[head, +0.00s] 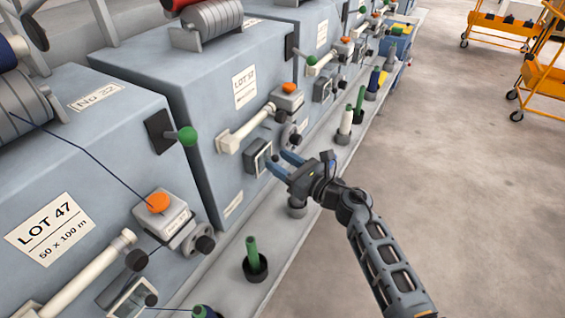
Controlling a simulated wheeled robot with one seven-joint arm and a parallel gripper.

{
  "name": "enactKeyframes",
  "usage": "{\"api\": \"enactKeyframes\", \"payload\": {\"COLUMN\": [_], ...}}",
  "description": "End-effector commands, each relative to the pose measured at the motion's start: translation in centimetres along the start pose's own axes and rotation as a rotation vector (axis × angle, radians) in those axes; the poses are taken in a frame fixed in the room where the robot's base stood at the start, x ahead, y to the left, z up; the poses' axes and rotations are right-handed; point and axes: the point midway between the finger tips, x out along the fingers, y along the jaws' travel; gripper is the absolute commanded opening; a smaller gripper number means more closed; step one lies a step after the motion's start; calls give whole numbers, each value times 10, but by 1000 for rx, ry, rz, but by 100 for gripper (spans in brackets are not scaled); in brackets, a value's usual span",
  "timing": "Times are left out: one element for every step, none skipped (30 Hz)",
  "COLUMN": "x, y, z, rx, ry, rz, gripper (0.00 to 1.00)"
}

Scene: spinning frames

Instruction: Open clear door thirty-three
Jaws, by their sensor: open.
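A small clear door (262,158) in a dark frame sits low on the front of the middle blue-grey machine (222,165). It looks closed, though its small size makes this hard to tell. No number thirty-three is legible on it. My gripper (279,162) is open, with its two blue fingers pointing left at the right side of this door. A small dark knob (275,157) shows close to the fingertips. I cannot tell whether the fingers touch it. Nothing is seen between the fingers.
The nearer machine has a similar clear door (130,298) and a "LOT 47" label (50,229). A ledge (226,265) below carries several pegs, including a green one (252,250). Green-knobbed levers (187,136) stick out above. Floor (455,170) to the right is clear; orange carts (500,30) stand far off.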

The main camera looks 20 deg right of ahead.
Motion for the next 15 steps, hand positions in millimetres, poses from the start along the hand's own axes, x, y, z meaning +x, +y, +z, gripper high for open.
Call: {"api": "enactKeyframes", "payload": {"x": [0, 0, 0, 0, 0, 0, 0, 0, 0, 0, 0, 0, 0, 0, 0], "y": [0, 0, 0, 0, 0, 0, 0, 0, 0, 0, 0, 0, 0, 0, 0], "z": [0, 0, 0, 0, 0, 0, 0, 0, 0, 0, 0, 0, 0, 0, 0], "rx": [0, 0, 0, 0, 0, 0, 0, 0, 0, 0, 0, 0, 0, 0, 0], "ry": [0, 0, 0, 0, 0, 0, 0, 0, 0, 0, 0, 0, 0, -1, -1], "rz": [0, 0, 0, 0, 0, 0, 0, 0, 0, 0, 0, 0, 0, 0, 0], "gripper": [46, 46, 46, 46, 46, 44, 42, 39, 35, 32, 29, 25, 22, 20, 16]}}
